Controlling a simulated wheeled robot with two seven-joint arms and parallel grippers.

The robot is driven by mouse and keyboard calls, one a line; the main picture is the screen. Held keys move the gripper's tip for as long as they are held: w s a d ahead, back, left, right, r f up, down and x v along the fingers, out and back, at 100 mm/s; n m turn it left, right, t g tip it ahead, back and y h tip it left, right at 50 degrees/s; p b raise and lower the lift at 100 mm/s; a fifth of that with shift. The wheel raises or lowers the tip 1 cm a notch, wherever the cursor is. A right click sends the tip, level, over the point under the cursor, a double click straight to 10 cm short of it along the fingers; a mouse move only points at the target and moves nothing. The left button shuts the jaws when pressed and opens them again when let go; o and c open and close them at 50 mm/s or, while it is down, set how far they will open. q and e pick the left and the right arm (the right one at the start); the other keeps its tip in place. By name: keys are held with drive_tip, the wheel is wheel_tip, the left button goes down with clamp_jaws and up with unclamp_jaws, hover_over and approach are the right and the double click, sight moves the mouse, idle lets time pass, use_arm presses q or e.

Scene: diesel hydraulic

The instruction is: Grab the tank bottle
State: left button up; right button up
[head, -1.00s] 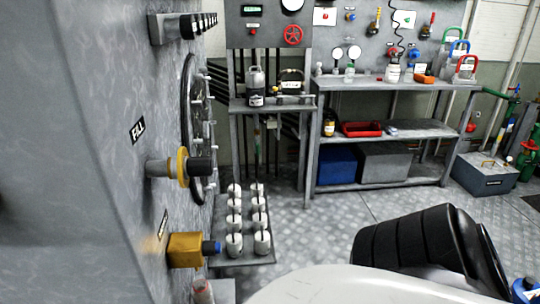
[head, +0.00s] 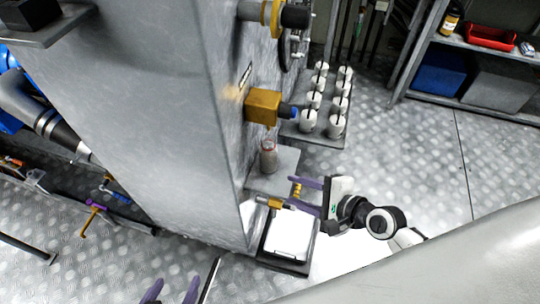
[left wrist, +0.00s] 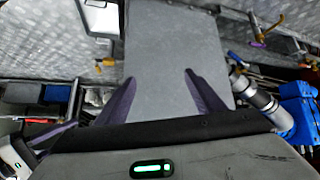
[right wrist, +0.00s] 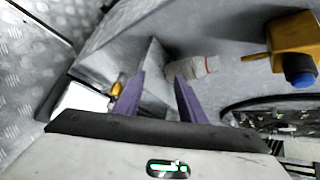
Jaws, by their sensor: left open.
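A greyish clear bottle with a reddish cap (head: 268,157), which I take for the tank bottle, stands on a small grey shelf (head: 283,165) below the amber valve block (head: 263,106). In the right wrist view the bottle (right wrist: 199,68) shows just beyond and right of the fingertips. My right gripper (head: 293,194) is open and empty, in front of the shelf and apart from the bottle. My left gripper (head: 170,292) is open and empty at the bottom edge of the head view. In the left wrist view (left wrist: 159,78) its fingers face a grey panel.
A grey tank wall (head: 140,110) stands left of the bottle. A brass valve (head: 275,203) and a white-topped tray (head: 289,236) lie below the shelf, close to my right gripper. A rack of white cups (head: 318,138) is behind. Floor at right is clear.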

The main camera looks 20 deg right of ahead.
sight(273, 146)
drive_tip(key=w+r+m, duration=0.1)
drive_tip(key=w+m, duration=0.2)
drive_tip(key=w+r+m+t+y+b, duration=0.1)
drive_tip(key=w+r+m, duration=0.1)
drive_tip(key=w+m, duration=0.1)
drive_tip(key=w+r+m, duration=0.1)
drive_tip(key=w+m, duration=0.3)
drive_tip(key=shift+w+a+r+m+t+y, duration=0.1)
drive_tip(key=shift+a+r+m+t+y, duration=0.2)
drive_tip(key=shift+r+y, duration=0.1)
drive_tip(key=b+x, duration=0.1)
drive_tip(key=x, duration=0.3)
drive_tip(key=shift+w+a, duration=0.35)
drive_tip(key=shift+w, duration=0.1)
use_arm(q)
drive_tip(key=shift+w+d+f, duration=0.2)
drive_tip(key=shift+w+f, duration=0.1)
drive_tip(key=shift+f, duration=0.35)
use_arm(e)
drive_tip(key=shift+c, duration=0.2)
drive_tip(key=c, duration=0.7)
use_arm(q)
drive_tip(key=shift+s, duration=0.2)
use_arm(e)
drive_tip(key=shift+s+f, duration=0.1)
clamp_jaws()
